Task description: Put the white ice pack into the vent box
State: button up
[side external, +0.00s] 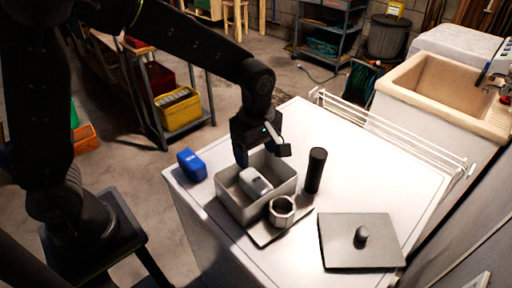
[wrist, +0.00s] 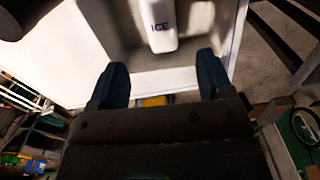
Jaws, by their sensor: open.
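The white ice pack (side external: 258,184) lies inside the open grey box (side external: 231,204) on the white worktop. In the wrist view the ice pack (wrist: 161,24), marked "ICE", lies on the floor of the box (wrist: 205,20), beyond my fingertips. My gripper (side external: 243,158) is over the back left part of the box. It is open, with nothing between its two dark blue fingers (wrist: 160,75) and the pack clear of them. A flat grey lid (side external: 340,230) with a round knob lies apart on the worktop at the right.
A blue pack (side external: 192,165) lies left of the box. A grey angular ring (side external: 282,212) stands at the box's front right, with a black cylinder (side external: 316,171) behind it. A white rack (side external: 390,130) runs along the back edge. The worktop (side external: 375,180) is clear behind the lid.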

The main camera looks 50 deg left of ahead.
jog(key=s+a+r+m+t, duration=0.2)
jog(key=s+a+r+m, duration=0.2)
jog(key=s+m, duration=0.4)
jog(key=s+a+r+m+t, duration=0.3)
jog(key=s+a+r+m, duration=0.1)
jog(key=s+r+m, duration=0.3)
jog(key=shift+s+a+r+m+t, duration=0.3)
jog(key=shift+s+m, duration=0.25)
jog(key=shift+m, duration=0.45)
